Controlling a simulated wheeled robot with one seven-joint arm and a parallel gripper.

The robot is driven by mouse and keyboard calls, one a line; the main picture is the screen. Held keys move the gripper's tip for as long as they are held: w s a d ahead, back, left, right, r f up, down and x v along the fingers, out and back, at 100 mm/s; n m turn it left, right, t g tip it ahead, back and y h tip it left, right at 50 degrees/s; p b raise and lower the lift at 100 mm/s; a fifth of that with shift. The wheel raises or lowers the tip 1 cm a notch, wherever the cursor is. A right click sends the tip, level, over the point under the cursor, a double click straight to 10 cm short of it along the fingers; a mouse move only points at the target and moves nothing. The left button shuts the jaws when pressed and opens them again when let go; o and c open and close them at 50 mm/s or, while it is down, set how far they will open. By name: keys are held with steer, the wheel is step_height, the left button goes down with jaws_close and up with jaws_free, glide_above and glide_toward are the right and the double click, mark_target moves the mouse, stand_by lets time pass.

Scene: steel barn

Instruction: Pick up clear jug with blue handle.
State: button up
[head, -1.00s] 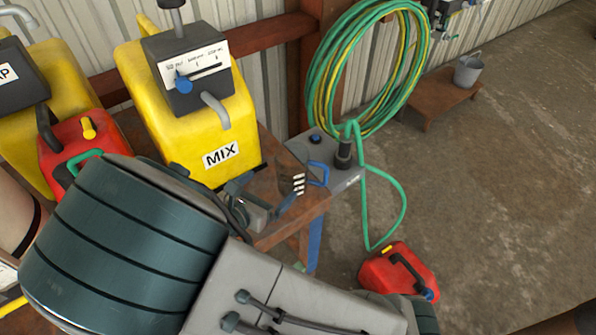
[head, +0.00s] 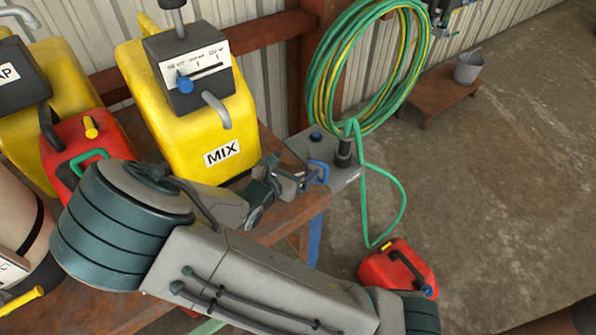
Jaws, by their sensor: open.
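The blue handle (head: 319,171) of the jug shows at the right end of the wooden bench, against a grey surface. The jug's clear body is hard to make out there. My gripper (head: 304,181) is open, just left of the blue handle and very close to it. I cannot tell whether the fingers touch the handle or are around it. My own arm crosses the lower part of the head view and hides part of the bench.
A yellow MIX container (head: 190,120) stands left of my gripper, with a red can (head: 85,145) beyond it. A coiled green hose (head: 335,85) hangs behind the jug. Another red can (head: 385,272) sits on the floor at right.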

steer(key=c, duration=1.1)
steer(key=shift+r, duration=0.2)
